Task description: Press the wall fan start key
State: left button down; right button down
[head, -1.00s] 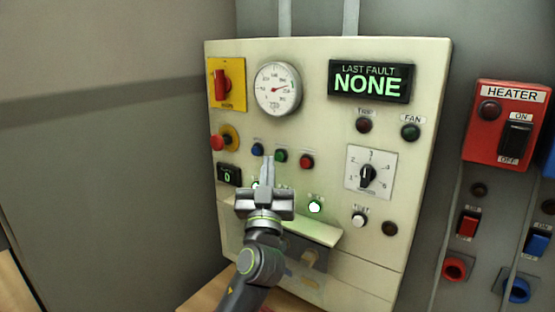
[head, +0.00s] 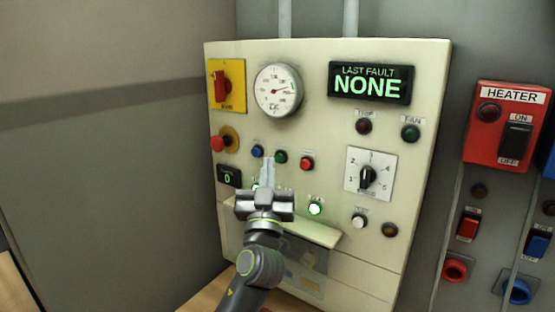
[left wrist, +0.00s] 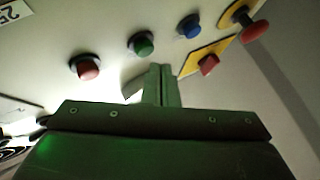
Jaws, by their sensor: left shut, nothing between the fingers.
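A cream control panel (head: 310,120) carries a row of blue (head: 257,151), green (head: 281,157) and red (head: 307,163) push buttons. They also show in the left wrist view, where the order is reversed: red (left wrist: 85,68), green (left wrist: 141,44), blue (left wrist: 188,27). My left gripper (head: 268,167) is shut and empty, its fingertips in front of the panel between and just below the blue and green buttons. In the left wrist view the fingertips (left wrist: 158,72) appear apart from the green button. The lamp labelled FAN (head: 410,132) looks dark green. I cannot read which button is the start key.
A red-and-yellow rotary switch (head: 222,86), a red mushroom button (head: 217,144), a dial gauge (head: 278,89) and a numbered selector (head: 368,176) surround the row. A ledge (head: 318,234) juts out below. A red HEATER box (head: 505,125) is at right.

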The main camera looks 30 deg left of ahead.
pick_arm(q)
jog(key=shift+w, duration=0.1)
dwell(0.7)
jog(key=shift+w+b, duration=0.4)
jog(key=shift+w+b, duration=0.35)
jog(key=shift+b, duration=0.05)
dwell(0.6)
jog(key=shift+s, duration=0.85)
jog(key=shift+s+a+p, duration=0.2)
jog(key=shift+s+p, duration=0.35)
jog(key=shift+s, duration=1.9)
